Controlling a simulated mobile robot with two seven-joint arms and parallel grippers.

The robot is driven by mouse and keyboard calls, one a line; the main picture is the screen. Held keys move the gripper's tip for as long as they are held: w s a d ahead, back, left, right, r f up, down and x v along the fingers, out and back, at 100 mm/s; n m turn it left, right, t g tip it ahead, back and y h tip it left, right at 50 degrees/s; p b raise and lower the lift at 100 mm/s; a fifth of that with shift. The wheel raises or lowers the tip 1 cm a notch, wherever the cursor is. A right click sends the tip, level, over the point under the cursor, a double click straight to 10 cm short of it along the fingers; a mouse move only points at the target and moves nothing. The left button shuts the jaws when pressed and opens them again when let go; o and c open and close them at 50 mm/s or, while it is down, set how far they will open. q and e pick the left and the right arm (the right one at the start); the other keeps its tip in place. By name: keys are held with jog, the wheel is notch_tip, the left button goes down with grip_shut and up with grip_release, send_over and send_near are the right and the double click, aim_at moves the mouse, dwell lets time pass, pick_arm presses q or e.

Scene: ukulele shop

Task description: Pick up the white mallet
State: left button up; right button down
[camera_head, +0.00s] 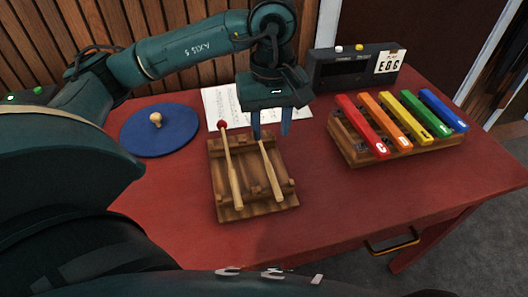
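A wooden rack (232,208) stands on the red table and holds two mallets side by side. The left one is a red-headed mallet (231,165), lying with its head toward the back. The right one is a mallet with a pale wooden handle (271,174); its head is not clearly visible near my gripper, so I cannot confirm that it is white. My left gripper (271,135) points down at the rack's back edge, around the far end of the right mallet. Its two blue fingers are apart, and I see no grip on the handle. My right gripper is out of view.
A blue disc with a wooden knob (169,131) lies left of the rack. A white sheet (221,101) lies behind it. A coloured-bar xylophone (395,128) and a dark box (345,70) stand to the right. The red table (330,200) is clear at front right.

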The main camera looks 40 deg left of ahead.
aim_at(269, 165)
pick_arm(q)
notch_tip(269, 165, down, 10)
jog(key=shift+a+f, duration=0.1)
dwell(0.4)
jog(key=shift+c, duration=0.6)
grip_shut()
